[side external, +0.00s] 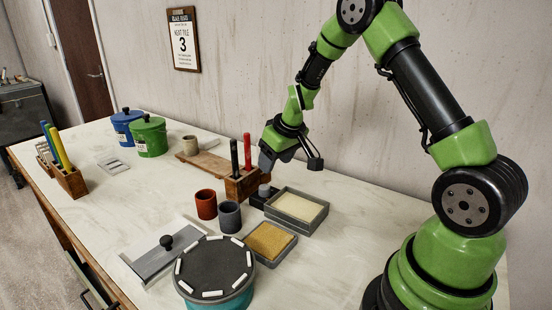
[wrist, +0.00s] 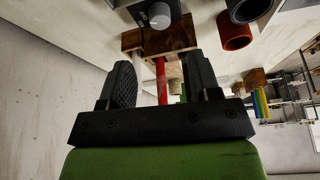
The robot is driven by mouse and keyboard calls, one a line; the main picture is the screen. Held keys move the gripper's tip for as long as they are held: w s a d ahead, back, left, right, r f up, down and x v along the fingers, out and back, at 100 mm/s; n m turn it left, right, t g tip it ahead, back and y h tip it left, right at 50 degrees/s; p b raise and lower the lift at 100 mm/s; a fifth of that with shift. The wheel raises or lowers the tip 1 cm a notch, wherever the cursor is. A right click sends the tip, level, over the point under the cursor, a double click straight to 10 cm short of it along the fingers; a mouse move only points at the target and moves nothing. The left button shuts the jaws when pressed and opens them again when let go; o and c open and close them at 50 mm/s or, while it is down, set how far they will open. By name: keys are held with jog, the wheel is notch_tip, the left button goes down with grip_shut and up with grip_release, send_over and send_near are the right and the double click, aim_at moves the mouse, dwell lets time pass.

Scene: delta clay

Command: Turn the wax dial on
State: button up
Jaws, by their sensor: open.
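The wax dial is a grey round knob (side external: 265,190) on a dark base beside the wax tray (side external: 318,222). The knob appears beyond the fingertips. I cannot tell whether a fingertip touches it, nor how the dial is set.
A wooden block (side external: 242,186) with a black and a red stick stands close to the left of the dial. Red (side external: 206,204) and grey (side external: 230,216) cups, a tan-filled tray (side external: 291,247) and a round turntable (side external: 214,268) stand in front. Bare tabletop lies at left centre.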

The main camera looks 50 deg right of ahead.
aim_at(264, 187)
dwell(0.3)
jog(key=w+n+g+y, duration=0.1)
jog(key=w+n+g, duration=0.2)
jog(key=n, duration=0.1)
jog(key=shift+w, duration=0.4)
jog(key=shift+w+d+r+n+g, duration=0.1)
jog(key=shift+d+n+g, duration=0.2)
jog(key=shift+g, duration=0.5)
notch_tip(264, 187, down, 10)
jog(key=shift+r, duration=0.15)
jog(key=c, duration=0.9)
